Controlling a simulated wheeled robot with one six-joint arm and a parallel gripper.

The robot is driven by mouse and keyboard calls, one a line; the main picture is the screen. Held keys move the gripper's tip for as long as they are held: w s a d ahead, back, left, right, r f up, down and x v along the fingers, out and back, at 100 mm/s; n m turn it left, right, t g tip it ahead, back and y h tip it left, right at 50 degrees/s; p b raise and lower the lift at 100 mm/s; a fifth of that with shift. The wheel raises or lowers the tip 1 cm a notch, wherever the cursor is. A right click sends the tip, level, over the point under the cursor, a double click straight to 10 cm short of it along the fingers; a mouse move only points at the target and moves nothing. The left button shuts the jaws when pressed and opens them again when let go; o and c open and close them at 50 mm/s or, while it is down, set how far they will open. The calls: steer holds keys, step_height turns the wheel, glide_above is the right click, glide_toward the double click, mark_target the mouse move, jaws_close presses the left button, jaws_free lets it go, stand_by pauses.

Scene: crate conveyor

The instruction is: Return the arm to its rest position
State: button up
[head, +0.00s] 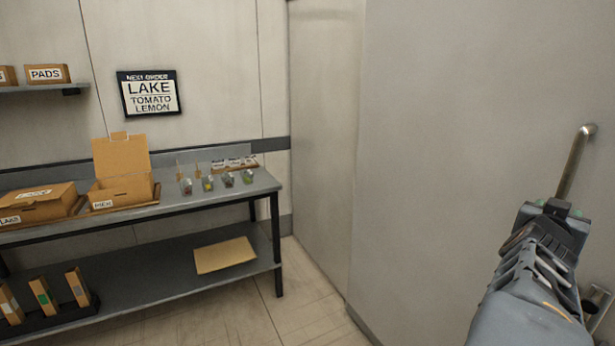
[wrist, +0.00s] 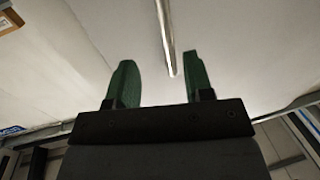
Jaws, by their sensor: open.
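My gripper (wrist: 160,80) shows in the wrist view with its two green fingers apart and nothing between them. In the head view my gripper (head: 556,208) is raised at the right, in front of the plain grey wall panel, with my forearm below it. A metal door handle (head: 575,160) is just past the fingertips in the head view. A metal bar, seemingly that handle, also shows in the wrist view (wrist: 165,40) beyond the gap between the fingers. I cannot tell how far it is from them.
A grey workbench (head: 265,185) stands at the left, with an open carton (head: 122,190), a closed carton (head: 40,203) and several small clear cups. A flat cardboard sheet (head: 224,255) lies on its lower shelf. An order sign (head: 150,92) hangs above. Floor (head: 310,310) between bench and panel is clear.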

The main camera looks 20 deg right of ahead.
steer(key=w+a+f+n+y+p, duration=0.2)
steer(key=w+a+f+n+y, duration=0.35)
steer(key=a+f+y, duration=0.75)
steer(key=a+f+n+y+p, duration=0.1)
steer(key=a+n+p, duration=0.1)
steer(key=a, duration=0.8)
steer(key=a+f+n+g+y+p, duration=0.1)
steer(key=a+n, duration=0.3)
steer(key=a, duration=0.6)
steer(key=a+f+n+g+y+p, duration=0.1)
steer(key=a+f+n+y+p, duration=0.1)
steer(key=a, duration=0.8)
steer(key=shift+w+n+p, duration=0.45)
steer(key=shift+d, duration=0.1)
steer(key=shift+c, duration=0.4)
steer(key=shift+d, duration=0.1)
